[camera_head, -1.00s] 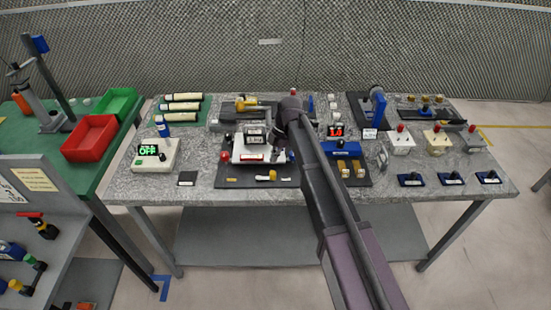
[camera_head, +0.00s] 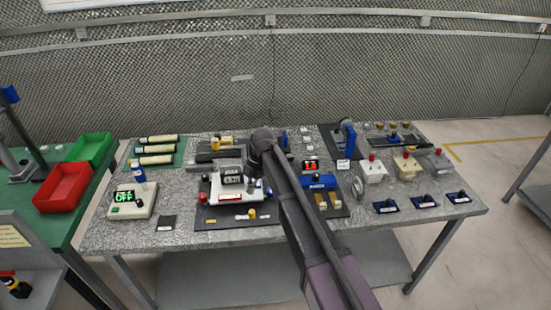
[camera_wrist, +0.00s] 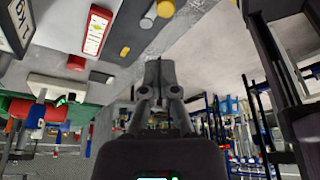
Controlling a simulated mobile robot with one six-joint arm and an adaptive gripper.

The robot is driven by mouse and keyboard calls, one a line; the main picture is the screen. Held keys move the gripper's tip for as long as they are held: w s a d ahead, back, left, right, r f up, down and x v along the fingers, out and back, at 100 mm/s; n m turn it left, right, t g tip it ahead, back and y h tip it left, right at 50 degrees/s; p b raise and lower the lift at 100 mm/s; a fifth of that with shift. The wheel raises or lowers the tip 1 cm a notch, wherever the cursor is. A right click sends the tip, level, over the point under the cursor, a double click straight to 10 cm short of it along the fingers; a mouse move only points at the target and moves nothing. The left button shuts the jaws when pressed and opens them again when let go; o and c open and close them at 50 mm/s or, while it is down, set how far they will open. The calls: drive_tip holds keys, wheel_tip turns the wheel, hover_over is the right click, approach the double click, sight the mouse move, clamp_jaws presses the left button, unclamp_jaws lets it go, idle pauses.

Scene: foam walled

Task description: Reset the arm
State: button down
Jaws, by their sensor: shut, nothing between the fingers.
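My arm reaches from the lower right over the grey speckled table (camera_head: 180,232) in the head view. Its wrist is above the white device with a dark display (camera_head: 235,197) on a black mat. My gripper is largely hidden by the arm in the head view. In the wrist view my gripper (camera_wrist: 160,66) has its two grey fingers together, with nothing between them. A red and white piece (camera_wrist: 97,31) and a block marked 1 KG (camera_wrist: 14,29) show to the left of the fingers.
A blue fixture (camera_head: 318,181) stands just right of my arm. An OFF display box (camera_head: 132,204) is at the left. Several switch boxes stand at the right, including one with a red knob (camera_head: 373,171). Red (camera_head: 62,188) and green (camera_head: 92,149) bins sit on the side table.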

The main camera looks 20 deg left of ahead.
drive_tip(key=shift+d, duration=0.1)
drive_tip(key=w+d+m+t, duration=0.2)
drive_tip(key=d+m, duration=1.2)
drive_tip(key=d, duration=1.2)
drive_tip(key=s+d+m, duration=0.4)
drive_tip(key=d+m, duration=0.4)
drive_tip(key=d, duration=0.4)
drive_tip(key=s+d+f+m+t+h, duration=0.1)
drive_tip(key=s+d+m, duration=0.4)
drive_tip(key=d, duration=0.8)
drive_tip(key=m, duration=0.3)
drive_tip(key=shift+s+m+h, duration=0.15)
drive_tip(key=shift+m+h, duration=0.15)
drive_tip(key=shift+m, duration=0.1)
